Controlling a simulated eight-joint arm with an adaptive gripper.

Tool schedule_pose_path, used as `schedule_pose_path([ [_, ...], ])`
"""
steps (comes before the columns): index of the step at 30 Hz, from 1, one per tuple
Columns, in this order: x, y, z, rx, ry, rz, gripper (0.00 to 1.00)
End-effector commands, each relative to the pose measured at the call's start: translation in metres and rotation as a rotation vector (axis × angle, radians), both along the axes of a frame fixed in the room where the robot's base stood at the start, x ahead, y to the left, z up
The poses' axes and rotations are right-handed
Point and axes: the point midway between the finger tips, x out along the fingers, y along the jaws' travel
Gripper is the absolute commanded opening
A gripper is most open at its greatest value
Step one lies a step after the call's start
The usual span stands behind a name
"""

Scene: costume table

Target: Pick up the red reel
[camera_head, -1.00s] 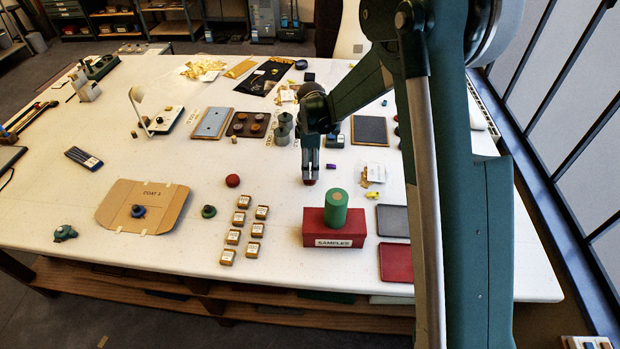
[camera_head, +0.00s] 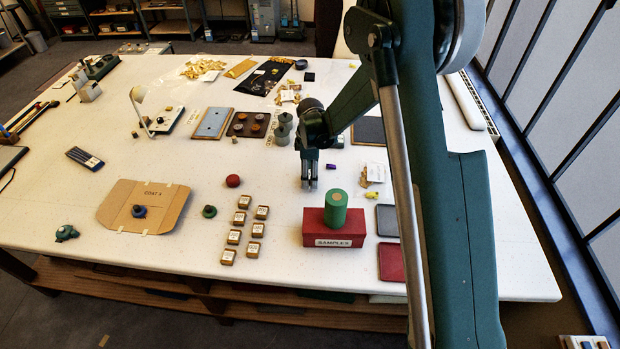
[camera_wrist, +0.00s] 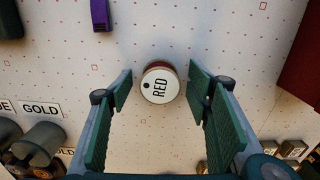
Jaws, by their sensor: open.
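The red reel (camera_wrist: 160,82) shows in the wrist view as a small round thing with a reddish-brown side and a white top lettered RED. My gripper (camera_wrist: 161,93) is open, with one finger on each side of the reel and a visible gap to both. The reel appears a little beyond the fingertips or level with them; I cannot tell which. In the head view my gripper (camera_head: 309,185) points down close to the table, left of the purple piece, and hides the reel.
A red SAMPLES box (camera_head: 312,230) carries a green cylinder (camera_head: 336,207) in front of my gripper. Several small labelled boxes (camera_head: 240,218) stand front left. A red ball (camera_head: 233,181) lies left, a purple piece (camera_head: 331,166) right. Grey canisters (camera_head: 282,134) stand behind.

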Motion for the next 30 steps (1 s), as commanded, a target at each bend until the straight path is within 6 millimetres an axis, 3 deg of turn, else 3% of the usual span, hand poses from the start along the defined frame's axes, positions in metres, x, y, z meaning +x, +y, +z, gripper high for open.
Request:
schedule_pose_path([
  [10,0.0000,0.0000,0.0001,0.000,0.000,0.000,0.50],
  [17,0.0000,0.0000,0.0001,0.000,0.000,0.000,0.20],
  [30,0.0000,0.0000,0.0033,0.000,0.000,0.000,0.19],
])
